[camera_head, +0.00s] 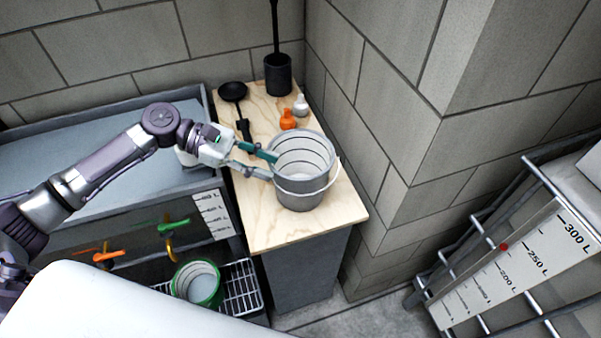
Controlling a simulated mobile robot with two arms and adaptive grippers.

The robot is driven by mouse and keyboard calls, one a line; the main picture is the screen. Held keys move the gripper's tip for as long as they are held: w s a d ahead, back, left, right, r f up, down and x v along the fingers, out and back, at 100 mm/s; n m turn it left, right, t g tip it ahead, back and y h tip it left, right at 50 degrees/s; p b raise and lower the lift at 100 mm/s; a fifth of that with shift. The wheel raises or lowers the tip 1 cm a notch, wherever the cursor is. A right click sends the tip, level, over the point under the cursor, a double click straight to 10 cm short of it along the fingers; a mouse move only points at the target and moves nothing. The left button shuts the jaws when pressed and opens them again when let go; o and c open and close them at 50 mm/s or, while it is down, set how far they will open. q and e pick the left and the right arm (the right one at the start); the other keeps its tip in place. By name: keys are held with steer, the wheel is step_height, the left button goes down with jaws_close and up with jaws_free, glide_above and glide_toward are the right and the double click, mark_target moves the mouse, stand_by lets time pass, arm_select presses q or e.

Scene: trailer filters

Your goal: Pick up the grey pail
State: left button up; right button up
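The grey pail (302,190) stands upright on a light wooden counter top (285,234), near its right side. It is open at the top, with ring lines inside and a thin pale bail handle hanging at its front right. My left gripper (273,167) reaches in from the left at the pail's left side. Its two fingers are spread apart, one at the rim and one lower by the wall. I cannot tell whether the fingers touch the pail. My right gripper is not in view.
A block wall rises close on the right. A green-rimmed bucket (197,284) sits below left. A marked tank (520,258) stands right.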

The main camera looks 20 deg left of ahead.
arm_select(q)
steer(key=p+x, duration=0.1)
steer(key=x, duration=0.2)
steer(key=p+x, duration=0.1)
steer(key=x, duration=0.2)
steer(key=shift+d+r+p, duration=0.1)
steer(key=shift+d+p, duration=0.3)
steer(key=shift+d, duration=0.05)
steer(key=shift+w+d, duration=0.1)
steer(key=shift+d, duration=0.1)
jaws_close()
